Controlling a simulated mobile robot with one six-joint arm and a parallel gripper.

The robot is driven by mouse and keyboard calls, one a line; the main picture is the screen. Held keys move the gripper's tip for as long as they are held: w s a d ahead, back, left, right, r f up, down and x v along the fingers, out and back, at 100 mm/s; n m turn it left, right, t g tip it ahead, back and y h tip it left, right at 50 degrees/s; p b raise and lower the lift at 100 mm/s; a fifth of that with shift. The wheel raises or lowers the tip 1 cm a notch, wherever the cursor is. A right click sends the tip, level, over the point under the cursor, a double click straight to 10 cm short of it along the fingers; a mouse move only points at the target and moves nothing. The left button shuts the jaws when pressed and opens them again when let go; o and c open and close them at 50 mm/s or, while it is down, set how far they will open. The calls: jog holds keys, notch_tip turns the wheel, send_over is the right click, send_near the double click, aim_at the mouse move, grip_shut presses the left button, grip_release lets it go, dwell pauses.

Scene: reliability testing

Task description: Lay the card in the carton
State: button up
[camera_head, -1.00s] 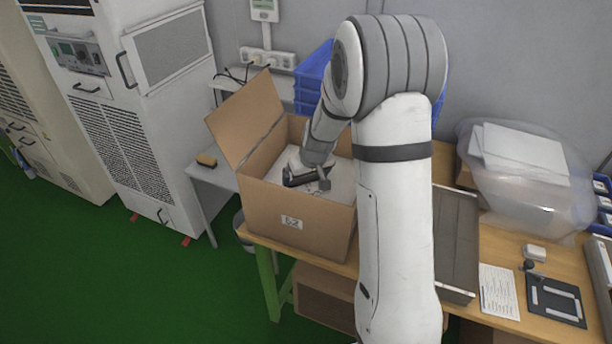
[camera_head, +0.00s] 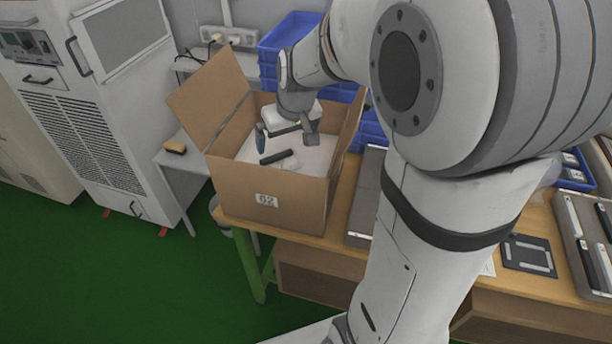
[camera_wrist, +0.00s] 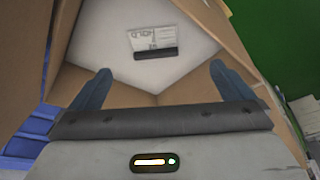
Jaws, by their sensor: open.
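The card (camera_head: 289,165) lies on the pale inner surface of the open cardboard carton (camera_head: 235,200). It is whitish with a dark bar along one edge. The wrist view shows the card (camera_wrist: 150,36) with print that seems to read "HOLD", and the dark bar along its lower edge. My gripper (camera_head: 286,137) is open and empty, over the carton's opening, above the card and apart from it. In the wrist view my spread fingers (camera_wrist: 160,78) have nothing between them.
The carton's raised flap (camera_head: 210,100) stands at its left and another wall or flap rises at its right. Blue crates (camera_head: 285,42) are stacked behind. A small side table (camera_head: 190,160) is at left. The wooden bench (camera_head: 335,230) continues right, partly hidden by my arm.

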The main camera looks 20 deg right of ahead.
jog(key=s+r+m+g, duration=0.1)
jog(key=s, duration=1.9)
jog(key=shift+a+r+m+h, duration=0.25)
jog(key=shift+r+m+h, duration=0.05)
jog(key=shift+r, duration=0.05)
jog(key=shift+c, duration=0.4)
